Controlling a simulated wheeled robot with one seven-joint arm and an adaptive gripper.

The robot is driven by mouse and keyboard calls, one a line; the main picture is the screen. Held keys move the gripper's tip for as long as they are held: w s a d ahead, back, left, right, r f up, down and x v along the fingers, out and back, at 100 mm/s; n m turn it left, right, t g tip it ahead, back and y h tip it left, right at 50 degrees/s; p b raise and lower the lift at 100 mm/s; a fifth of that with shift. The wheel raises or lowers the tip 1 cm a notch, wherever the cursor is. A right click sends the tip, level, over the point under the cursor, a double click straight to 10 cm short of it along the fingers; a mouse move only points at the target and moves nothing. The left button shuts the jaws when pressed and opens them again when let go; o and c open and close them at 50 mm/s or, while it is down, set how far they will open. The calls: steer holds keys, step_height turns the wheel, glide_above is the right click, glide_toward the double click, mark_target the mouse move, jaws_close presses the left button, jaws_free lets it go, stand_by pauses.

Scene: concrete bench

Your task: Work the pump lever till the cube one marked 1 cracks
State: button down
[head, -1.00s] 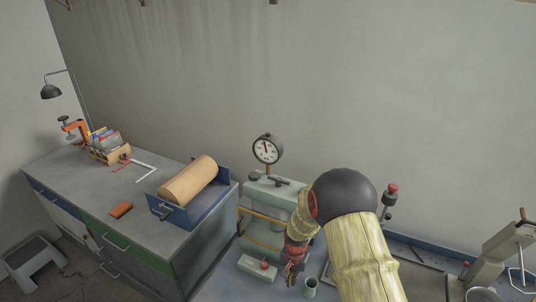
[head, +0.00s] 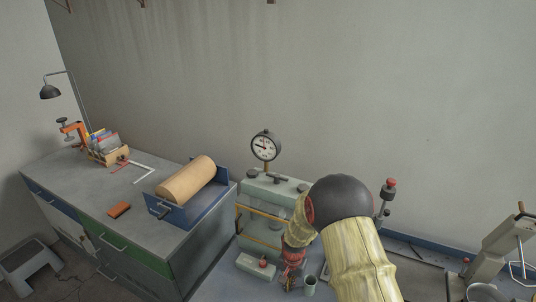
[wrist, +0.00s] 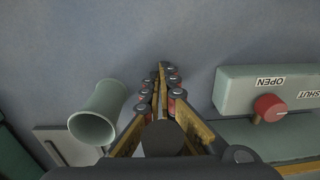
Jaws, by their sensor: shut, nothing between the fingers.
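The pale green press (head: 262,225) stands on the bench with a round dial gauge (head: 265,146) on top. Its needle points left. I see no cube marked 1 and cannot make out the pump lever for certain; my arm covers part of the bench. A green valve block (wrist: 235,88) with OPEN and SHUT labels has a red knob (wrist: 270,108), to the right of my gripper (wrist: 161,68) in the wrist view. The knob also shows in the head view (head: 263,262). My gripper (head: 290,284) is shut and empty, low in front of the press.
A pale green hollow cup or tube (wrist: 98,112) stands close to my gripper, left of it in the wrist view. A post with a red-topped knob (head: 389,187) rises behind my arm. A brown cylinder (head: 187,180) lies in a blue cradle (head: 195,207) on the left cabinet.

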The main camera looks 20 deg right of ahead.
mark_target(292, 293)
steer(key=s+f, duration=0.2)
steer(key=shift+s+f, duration=0.1)
steer(key=shift+f, duration=0.25)
steer(key=shift+w+r+p, duration=0.3)
steer(key=shift+r+p, duration=0.05)
steer(key=shift+r, duration=0.1)
steer(key=shift+w+r+p, duration=0.75)
steer(key=shift+w+r, duration=0.3)
steer(key=shift+w, duration=0.05)
steer(key=shift+w+d+r+p, duration=0.2)
steer(key=shift+r+p, duration=0.1)
steer(key=shift+r, duration=0.25)
steer(key=shift+w+d+r+p, duration=0.1)
steer(key=shift+d+r+p, duration=0.15)
steer(key=shift+r, duration=0.35)
steer(key=shift+w+d+r+p, duration=0.1)
steer(key=shift+d+r+p, duration=0.15)
steer(key=shift+r, duration=0.3)
steer(key=c, duration=2.3)
jaws_free()
steer(key=shift+c, duration=0.2)
steer(key=shift+o, duration=1.3)
steer(key=shift+r, duration=0.1)
